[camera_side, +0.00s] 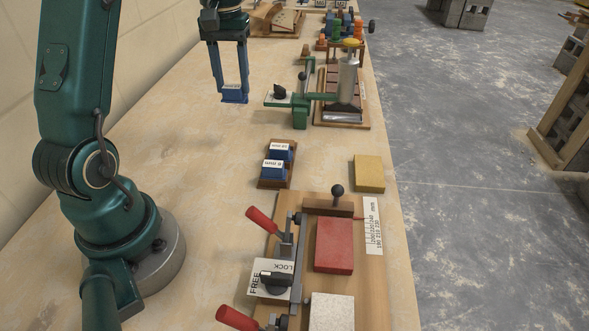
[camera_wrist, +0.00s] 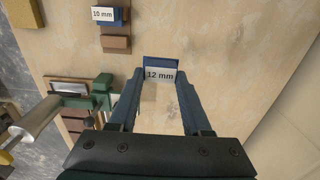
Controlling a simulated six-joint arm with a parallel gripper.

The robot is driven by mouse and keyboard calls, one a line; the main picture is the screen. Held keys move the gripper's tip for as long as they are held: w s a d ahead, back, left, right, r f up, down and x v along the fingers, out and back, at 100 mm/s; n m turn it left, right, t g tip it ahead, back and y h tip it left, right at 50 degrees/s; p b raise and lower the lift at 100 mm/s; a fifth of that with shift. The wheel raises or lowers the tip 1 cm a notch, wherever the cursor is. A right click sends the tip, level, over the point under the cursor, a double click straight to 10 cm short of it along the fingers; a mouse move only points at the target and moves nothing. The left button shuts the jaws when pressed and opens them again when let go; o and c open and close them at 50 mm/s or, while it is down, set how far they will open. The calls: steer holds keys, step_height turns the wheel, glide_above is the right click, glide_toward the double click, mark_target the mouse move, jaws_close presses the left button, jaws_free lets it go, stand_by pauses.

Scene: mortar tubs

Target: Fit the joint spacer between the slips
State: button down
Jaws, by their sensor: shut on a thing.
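My gripper (camera_side: 234,88) is shut on a blue joint spacer (camera_side: 234,97) and holds it above the bare bench. In the wrist view the spacer (camera_wrist: 161,63) sits between the fingertips with its white "12 mm" label facing the camera. Several brown-red slips (camera_side: 341,88) lie in a wooden-based fixture to the right of my gripper; they show partly at the left of the wrist view (camera_wrist: 76,125). Which gap between them is free is too small to tell.
A wooden rack (camera_side: 262,184) holds two more blue spacers. A green lever stand (camera_side: 301,113) with a metal cylinder is beside the slips. A yellow block (camera_side: 369,173) and a clamp board with a red block (camera_side: 334,245) stand nearer. The bench left of the rack is clear.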

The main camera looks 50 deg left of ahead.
steer(key=shift+s+a+r, duration=0.5)
steer(key=shift+s+r, duration=0.05)
steer(key=w+d+f, duration=0.1)
steer(key=w+d, duration=0.1)
steer(key=d, duration=0.9)
steer(key=w+d, duration=0.2)
steer(key=d, duration=0.9)
steer(key=s+d+f, duration=0.1)
steer(key=s+d, duration=0.5)
steer(key=d, duration=0.3)
steer(key=s+d+f, duration=0.1)
steer(key=s+d, duration=0.5)
steer(key=d, duration=0.3)
steer(key=shift+w+f, duration=0.15)
steer(key=shift+f, duration=3.1)
steer(key=shift+f, duration=0.1)
jaws_free()
step_height(320, 180, up, 7)
